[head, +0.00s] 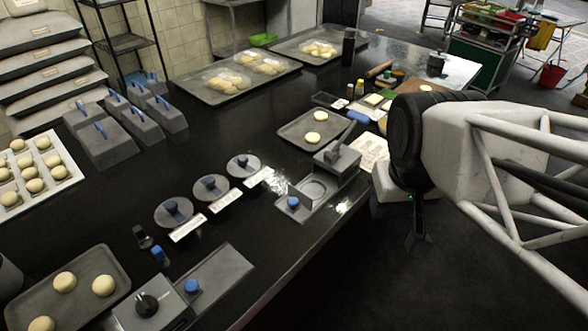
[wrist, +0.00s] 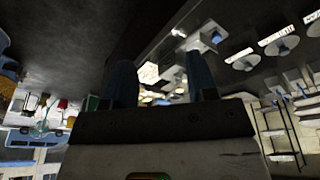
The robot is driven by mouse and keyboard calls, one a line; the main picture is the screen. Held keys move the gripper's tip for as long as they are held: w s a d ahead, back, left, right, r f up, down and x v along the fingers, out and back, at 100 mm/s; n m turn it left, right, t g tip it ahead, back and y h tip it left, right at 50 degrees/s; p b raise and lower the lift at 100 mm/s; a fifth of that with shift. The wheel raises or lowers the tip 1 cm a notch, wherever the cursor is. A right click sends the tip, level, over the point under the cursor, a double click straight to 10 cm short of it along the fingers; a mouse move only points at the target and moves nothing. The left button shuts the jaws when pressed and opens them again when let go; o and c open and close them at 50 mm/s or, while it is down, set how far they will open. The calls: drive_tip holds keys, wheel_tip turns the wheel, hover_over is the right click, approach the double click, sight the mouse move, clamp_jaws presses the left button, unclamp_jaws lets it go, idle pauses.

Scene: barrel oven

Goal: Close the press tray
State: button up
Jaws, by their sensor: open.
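A grey press (head: 338,158) with a raised lever stands near the front edge of the dark counter. Its flat tray (head: 313,188), with a round recess, sticks out toward the lower left and has a blue knob (head: 293,203). The tray looks empty. My gripper (head: 417,240) hangs off the counter's front edge, to the right of the press and apart from it. In the wrist view its two blue fingers (wrist: 162,82) stand apart with nothing between them. That view is tilted and dark, with the counter beyond the fingers.
A second grey device (head: 150,306) with a black knob and a blue-knobbed slab (head: 222,272) is at the near left. Several round lids (head: 211,188) lie left of the press. A dough tray (head: 302,139) is behind it. The floor (head: 370,285) in front is clear.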

drive_tip(key=shift+w+a+f+n, duration=0.2)
drive_tip(key=shift+w+f+n, duration=0.25)
drive_tip(key=shift+n, duration=0.25)
drive_tip(key=c, duration=0.5)
drive_tip(key=w+a+f+n+h, duration=0.1)
drive_tip(key=n, duration=0.1)
drive_tip(key=w+a+f+n+h, duration=0.1)
drive_tip(key=w+f+n, duration=0.1)
drive_tip(key=w+a+f+n+h, duration=0.1)
drive_tip(key=n, duration=0.2)
drive_tip(key=shift+w+a+f+g, duration=0.15)
drive_tip(key=shift+a+f+g, duration=0.05)
drive_tip(key=shift+f+g, duration=0.1)
clamp_jaws()
drive_tip(key=w+a+f+n+t+h, duration=0.1)
drive_tip(key=w+a+f+n+t, duration=0.2)
drive_tip(key=a+f+n, duration=0.3)
drive_tip(key=w+a+f+n+t+h, duration=0.1)
drive_tip(key=a+f+n, duration=0.6)
drive_tip(key=a+n, duration=0.7)
drive_tip(key=shift+w+a+n+t, duration=0.15)
drive_tip(key=shift+w+n+t, duration=0.25)
drive_tip(key=shift+w+t, duration=0.7)
drive_tip(key=shift+w, duration=0.15)
